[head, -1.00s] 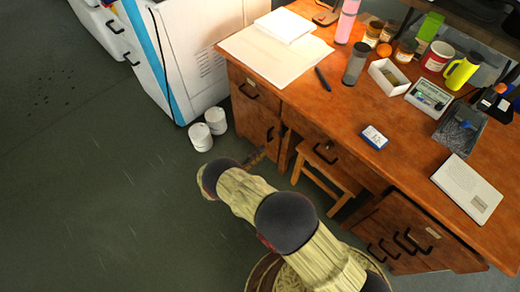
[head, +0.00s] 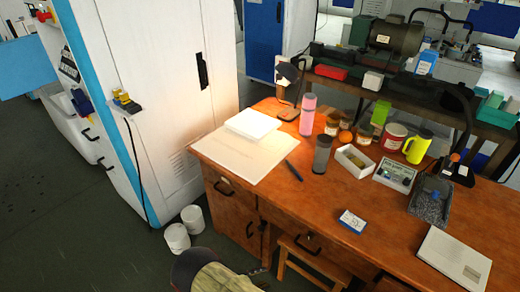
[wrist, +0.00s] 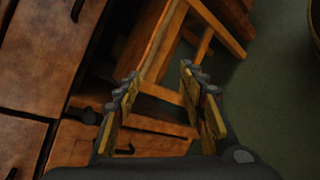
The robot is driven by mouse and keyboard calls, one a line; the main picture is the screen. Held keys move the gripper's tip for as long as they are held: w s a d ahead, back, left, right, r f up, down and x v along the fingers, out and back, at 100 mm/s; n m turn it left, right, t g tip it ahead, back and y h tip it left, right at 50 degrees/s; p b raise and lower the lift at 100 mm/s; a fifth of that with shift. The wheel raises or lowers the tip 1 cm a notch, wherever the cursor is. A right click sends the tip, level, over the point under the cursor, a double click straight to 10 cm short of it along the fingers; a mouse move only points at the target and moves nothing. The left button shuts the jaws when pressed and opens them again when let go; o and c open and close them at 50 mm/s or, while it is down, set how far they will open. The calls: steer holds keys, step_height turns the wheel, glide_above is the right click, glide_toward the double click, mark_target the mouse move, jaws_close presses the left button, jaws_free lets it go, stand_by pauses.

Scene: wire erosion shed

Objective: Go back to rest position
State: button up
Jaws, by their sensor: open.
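My gripper (wrist: 158,85) shows in the wrist view with its two yellow-padded fingers apart and nothing between them. Beyond the fingers are the wooden desk's drawer fronts (wrist: 45,45) and a wooden stool (wrist: 165,40) under the desk. In the head view part of my arm shows at the bottom, low in front of the desk (head: 400,240). The gripper itself is mostly hidden there.
The desk holds a blue-and-white box (head: 352,221), a white book (head: 455,262), a grey cup (head: 321,155), a pink bottle (head: 307,115) and a yellow mug (head: 417,147). Two white canisters (head: 177,238) stand by the white cabinet (head: 155,100). Floor at left is clear.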

steer(key=s+d+r+m+g+y+p, duration=0.1)
steer(key=s+d+r+m+g+y, duration=0.15)
steer(key=r, duration=0.95)
steer(key=s+d+r+m+g+y+p, duration=0.1)
steer(key=s+d+r+g+y, duration=0.2)
steer(key=r, duration=0.8)
steer(key=s+d+r+m+g+y+p, duration=0.1)
steer(key=s+r+m+g+y, duration=0.2)
steer(key=r, duration=0.9)
steer(key=s+d+r+m+t+y+p, duration=0.1)
steer(key=s+d+r+m+t, duration=0.1)
steer(key=r, duration=0.6)
steer(key=s+d+r+m+t+y+p, duration=0.1)
steer(key=s+d+r+m+t, duration=0.1)
steer(key=d+r, duration=0.4)
steer(key=s+d+r+m+t+y+p, duration=0.1)
steer(key=s+d+r+m+t+y, duration=0.1)
steer(key=r, duration=0.9)
steer(key=s+d+t, duration=0.1)
steer(key=s+d, duration=0.1)
steer(key=shift+s+d+p, duration=0.25)
steer(key=shift+s+p, duration=0.05)
steer(key=shift+p, duration=0.1)
steer(key=shift+r+m+t, duration=0.1)
steer(key=shift+m+t, duration=0.15)
steer(key=shift+c, duration=0.4)
